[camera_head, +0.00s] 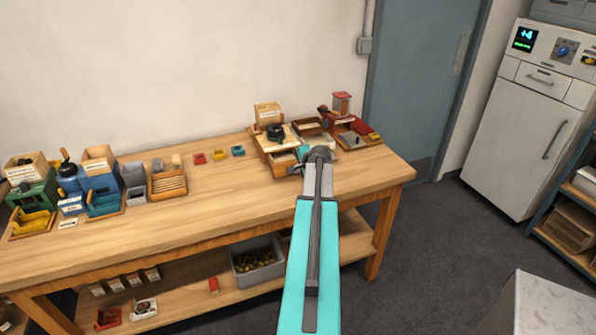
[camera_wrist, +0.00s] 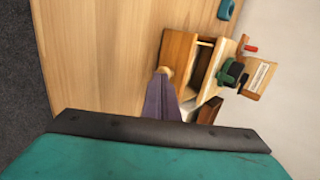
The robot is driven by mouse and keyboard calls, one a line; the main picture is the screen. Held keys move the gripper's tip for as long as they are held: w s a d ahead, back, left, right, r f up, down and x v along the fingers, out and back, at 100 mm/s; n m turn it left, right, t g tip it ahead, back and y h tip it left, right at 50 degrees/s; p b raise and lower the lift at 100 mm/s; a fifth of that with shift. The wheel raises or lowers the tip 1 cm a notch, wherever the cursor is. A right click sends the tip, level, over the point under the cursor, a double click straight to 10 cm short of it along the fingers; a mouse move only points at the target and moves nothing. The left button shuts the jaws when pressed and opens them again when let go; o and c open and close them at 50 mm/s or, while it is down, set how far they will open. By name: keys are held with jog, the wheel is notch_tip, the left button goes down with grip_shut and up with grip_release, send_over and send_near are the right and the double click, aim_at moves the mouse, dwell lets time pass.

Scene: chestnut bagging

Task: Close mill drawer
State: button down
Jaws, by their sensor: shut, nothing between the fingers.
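The wooden mill (camera_head: 272,142) with a black top stands towards the right end of the workbench. Its drawer (camera_head: 283,161) sticks out at the front, towards the bench's front edge. In the wrist view the drawer (camera_wrist: 177,52) shows as a wooden box with an open top, standing out from the mill body (camera_wrist: 214,72). My gripper (camera_head: 299,165) is shut and empty, low over the bench by the drawer. In the wrist view my gripper's fingertips (camera_wrist: 165,74) are close to the drawer's front end; I cannot tell whether they touch it.
A red mill (camera_head: 341,103) and a wooden tray (camera_head: 353,133) stand close on the right. The bench top (camera_head: 225,195) in front is clear. A wall stands behind.

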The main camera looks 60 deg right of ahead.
dwell(0.3)
jog(key=w+d, duration=0.2)
jog(key=w+d+b, duration=0.1)
jog(key=w+d, duration=0.1)
jog(key=w, duration=0.1)
jog(key=w+d+b, duration=0.1)
jog(key=w+d, duration=0.1)
jog(key=w, duration=0.1)
jog(key=shift+w+d, duration=0.35)
jog(key=shift+w, duration=0.1)
jog(key=shift+r, duration=0.1)
jog(key=shift+w, duration=0.1)
dwell(0.3)
